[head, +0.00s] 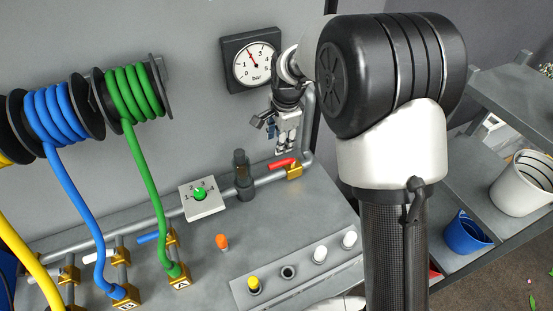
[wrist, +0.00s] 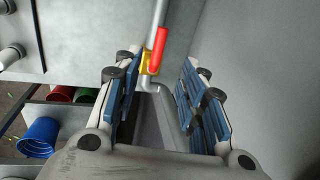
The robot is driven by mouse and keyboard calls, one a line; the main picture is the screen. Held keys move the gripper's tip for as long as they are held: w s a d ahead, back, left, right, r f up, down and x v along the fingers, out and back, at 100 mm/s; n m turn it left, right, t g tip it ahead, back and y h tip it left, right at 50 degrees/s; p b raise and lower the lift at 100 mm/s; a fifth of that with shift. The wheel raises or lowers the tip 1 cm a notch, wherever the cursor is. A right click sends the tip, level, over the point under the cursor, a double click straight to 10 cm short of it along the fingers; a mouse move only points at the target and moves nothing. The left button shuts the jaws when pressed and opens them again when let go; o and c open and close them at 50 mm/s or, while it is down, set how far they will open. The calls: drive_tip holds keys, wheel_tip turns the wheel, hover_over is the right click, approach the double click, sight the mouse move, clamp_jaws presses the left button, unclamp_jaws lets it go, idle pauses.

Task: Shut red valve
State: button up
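The red valve has a red lever (head: 283,163) on a brass body (head: 294,172), fitted on the grey pipe near its right bend. The lever lies roughly along the pipe. In the wrist view the red lever (wrist: 158,50) and brass body (wrist: 149,62) show ahead, beyond the fingertips. My gripper (head: 279,138) hangs above the valve, apart from it, fingers pointing down. In the wrist view my gripper (wrist: 158,82) is open, its blue-padded fingers wide apart with nothing between them.
A pressure gauge (head: 256,61) hangs on the wall behind my gripper. A dark cylinder (head: 242,175) and a numbered dial (head: 202,197) stand left of the valve. A button strip (head: 290,274) lies in front. Hose reels (head: 135,92) hang left.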

sight(276, 164)
drive_tip(key=w+f, duration=0.1)
drive_tip(key=f, duration=0.3)
drive_tip(key=f+b, duration=0.1)
drive_tip(key=f, duration=0.4)
drive_tip(key=w+a+f+b, duration=0.1)
drive_tip(key=f, duration=0.3)
drive_tip(key=shift+w+f, duration=0.2)
drive_tip(key=shift+w, duration=0.1)
drive_tip(key=shift+c, duration=0.2)
clamp_jaws()
